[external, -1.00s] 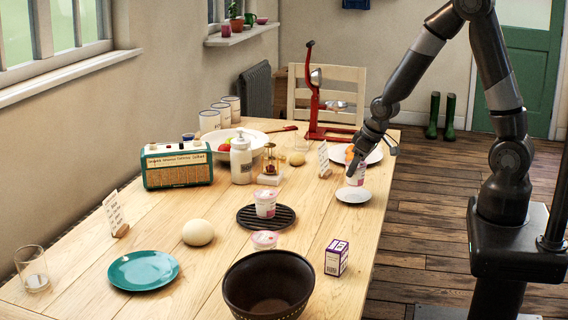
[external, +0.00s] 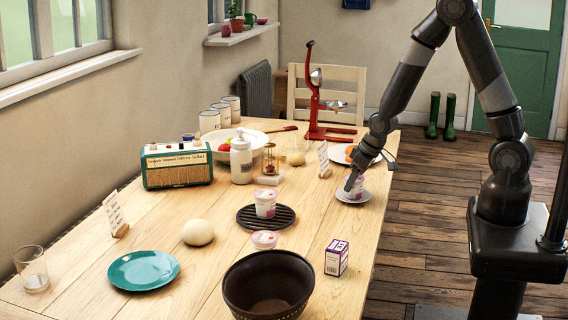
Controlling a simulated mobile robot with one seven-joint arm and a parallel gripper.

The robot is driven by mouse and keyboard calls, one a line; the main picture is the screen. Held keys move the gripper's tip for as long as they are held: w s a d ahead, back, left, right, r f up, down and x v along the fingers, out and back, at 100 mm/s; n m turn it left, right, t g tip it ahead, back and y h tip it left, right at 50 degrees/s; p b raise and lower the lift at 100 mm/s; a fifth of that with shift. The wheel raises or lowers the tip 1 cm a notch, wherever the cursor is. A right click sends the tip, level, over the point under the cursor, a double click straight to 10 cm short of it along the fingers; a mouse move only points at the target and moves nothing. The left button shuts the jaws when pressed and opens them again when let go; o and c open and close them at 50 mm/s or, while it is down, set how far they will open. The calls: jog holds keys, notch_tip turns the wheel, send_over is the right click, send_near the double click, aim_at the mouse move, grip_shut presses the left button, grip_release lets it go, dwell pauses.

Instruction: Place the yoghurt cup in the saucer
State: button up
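A white and pink yoghurt cup (external: 359,188) is at the small white saucer (external: 346,198) near the table's right edge. It appears upright, with its base at the saucer's surface; I cannot tell whether it bears its full weight there. My gripper (external: 354,182) reaches down from above and is shut on the cup, with a dark finger across its left side. The far finger is hidden. Another yoghurt cup (external: 265,205) stands on a dark ribbed round trivet (external: 247,221), and a low pink-labelled tub (external: 264,240) stands in front of it.
A larger white plate (external: 338,153) lies just behind the saucer, partly behind my arm. A small card stand (external: 324,160) is left of it. A purple and white box (external: 337,257) and a dark bowl (external: 268,285) stand nearer. The table between saucer and box is clear.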

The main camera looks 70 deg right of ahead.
jog(key=o, duration=0.3)
jog(key=shift+r, duration=0.2)
jog(key=s+a+r, duration=0.2)
jog(key=s+r, duration=0.1)
jog(key=r, duration=0.4)
jog(key=s+a+r+n, duration=0.1)
jog(key=s+a+r, duration=0.25)
jog(key=r, duration=0.35)
jog(key=s+a+r, duration=0.1)
jog(key=s+r, duration=0.3)
jog(key=r, duration=0.4)
jog(key=s+a+r+n+t, duration=0.1)
jog(key=s+a+r, duration=0.3)
jog(key=s, duration=0.6)
notch_tip(320, 180, up, 2)
jog(key=shift+s+a+r+y, duration=0.2)
jog(key=shift+y, duration=0.2)
